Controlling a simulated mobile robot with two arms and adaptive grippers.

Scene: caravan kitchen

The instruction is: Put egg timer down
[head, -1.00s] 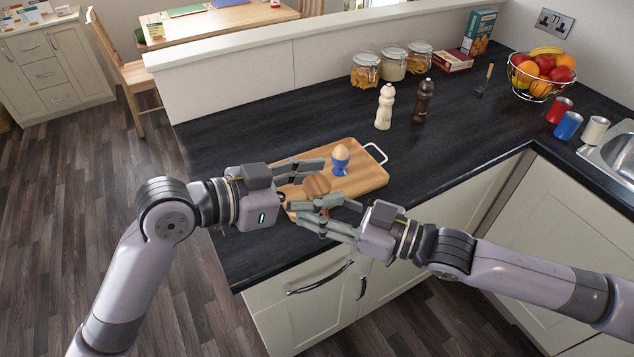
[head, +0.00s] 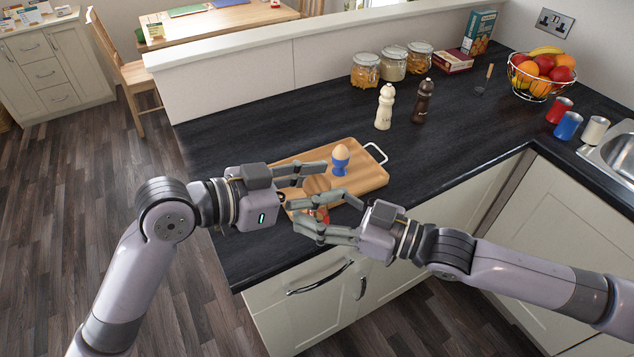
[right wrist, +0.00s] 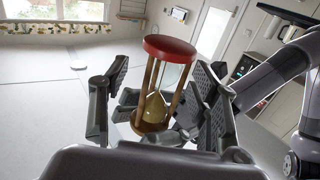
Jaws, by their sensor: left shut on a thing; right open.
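The egg timer is an hourglass with a red end cap, wooden posts and pale sand, seen tilted in the right wrist view (right wrist: 168,50). In the head view its round wooden end (head: 318,184) shows by my left gripper (head: 326,180), and a bit of red shows lower down. My left gripper is shut on the timer, over the chopping board. My right gripper (head: 325,216) is open, its fingers spread on either side of the timer's red end. The fingers hide much of the timer in the head view.
The wooden chopping board (head: 368,178) lies on the dark worktop (head: 240,130), with an egg in a blue egg cup (head: 340,161) on it. Cream (head: 385,107) and dark (head: 422,101) mills stand behind. The worktop's right middle is clear.

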